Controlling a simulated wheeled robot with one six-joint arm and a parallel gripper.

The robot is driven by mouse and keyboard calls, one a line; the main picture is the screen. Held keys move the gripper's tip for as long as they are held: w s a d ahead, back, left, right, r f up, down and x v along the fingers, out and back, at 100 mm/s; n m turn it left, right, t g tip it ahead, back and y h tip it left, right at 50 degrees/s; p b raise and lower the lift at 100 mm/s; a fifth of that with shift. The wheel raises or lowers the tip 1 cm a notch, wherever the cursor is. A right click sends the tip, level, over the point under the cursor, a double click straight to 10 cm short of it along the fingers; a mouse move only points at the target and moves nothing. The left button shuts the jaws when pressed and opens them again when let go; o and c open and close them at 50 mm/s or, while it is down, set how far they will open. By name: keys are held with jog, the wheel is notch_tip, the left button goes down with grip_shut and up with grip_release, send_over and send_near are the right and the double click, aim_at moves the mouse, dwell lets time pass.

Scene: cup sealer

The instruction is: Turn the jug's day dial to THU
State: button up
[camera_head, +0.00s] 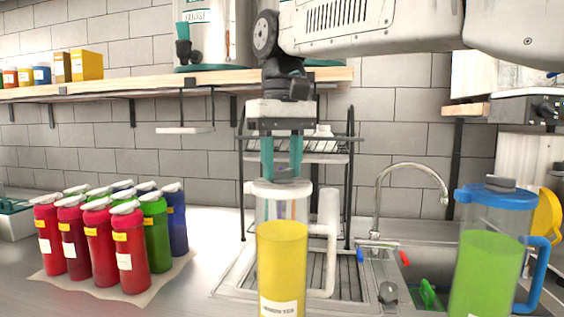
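A clear jug (282,262) with yellow drink, a white lid and a white handle stands in the front middle. A grey dial (285,176) sits on top of its lid; its day marks cannot be read. My gripper (283,177) points straight down over this lid, its two teal fingers apart with their tips at the dial. I cannot tell whether the fingers press on the dial. A second jug (486,272) with green drink, a blue lid and a blue handle stands at the right. It has a grey dial (500,183) on its lid.
Several red, green and blue bottles (98,240) stand on a mat at the left. A dish rack (345,255) is behind the yellow jug. A tap (378,200) and sink are behind, between the jugs. A wooden shelf (140,86) runs above.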

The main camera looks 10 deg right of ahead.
jog(key=shift+n, duration=0.3)
jog(key=shift+c, duration=0.3)
jog(key=n, duration=0.9)
dwell(0.4)
jog(key=o, duration=1)
notch_tip(320, 180, up, 8)
jog(key=shift+f, duration=0.1)
